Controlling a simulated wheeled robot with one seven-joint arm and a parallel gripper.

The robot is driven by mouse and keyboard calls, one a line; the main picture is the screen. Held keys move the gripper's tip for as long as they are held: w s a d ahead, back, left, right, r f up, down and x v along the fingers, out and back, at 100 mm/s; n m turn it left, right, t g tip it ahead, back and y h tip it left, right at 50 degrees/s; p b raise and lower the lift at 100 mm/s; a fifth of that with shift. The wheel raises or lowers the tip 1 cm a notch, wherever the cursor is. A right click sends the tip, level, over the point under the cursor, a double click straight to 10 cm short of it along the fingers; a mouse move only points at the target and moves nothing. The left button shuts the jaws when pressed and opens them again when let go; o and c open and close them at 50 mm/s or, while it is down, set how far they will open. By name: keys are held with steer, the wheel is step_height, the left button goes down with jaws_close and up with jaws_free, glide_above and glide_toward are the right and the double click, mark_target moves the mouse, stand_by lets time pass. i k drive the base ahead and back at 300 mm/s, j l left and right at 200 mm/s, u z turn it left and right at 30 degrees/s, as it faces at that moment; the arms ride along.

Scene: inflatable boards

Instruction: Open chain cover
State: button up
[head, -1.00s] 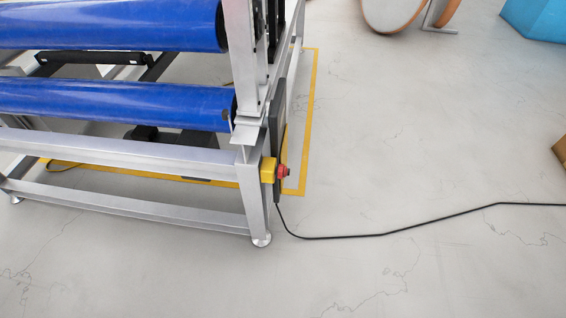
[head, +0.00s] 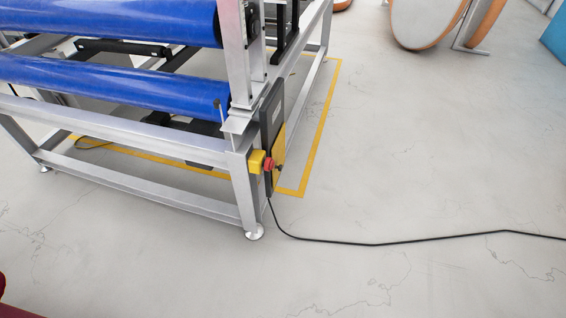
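A metal-framed machine (head: 190,152) with blue rollers (head: 120,84) stands at the left in the head view. On its right side, near the front corner post, is an upright dark panel (head: 271,118) with a yellow area (head: 279,148) on its lower part. I see this side at a steep angle and cannot tell for certain whether the panel is the chain cover, or whether it is open. A yellow box (head: 256,162) with a red button sits on the corner post in front of it. My gripper is not in view.
A black cable (head: 375,244) runs from the machine across the floor to the right. A yellow line (head: 322,130) marks the floor around the machine. A large disc-shaped thing (head: 425,20) stands at the back right. The grey floor at the right and front is mostly clear.

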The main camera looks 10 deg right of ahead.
mark_target(278, 151)
steer(key=i+l+u, duration=0.1)
steer(key=i+l, duration=0.9)
steer(key=l, duration=0.2)
steer(key=i+l+u, duration=0.15)
steer(key=i+l, duration=0.35)
steer(key=l, duration=0.1)
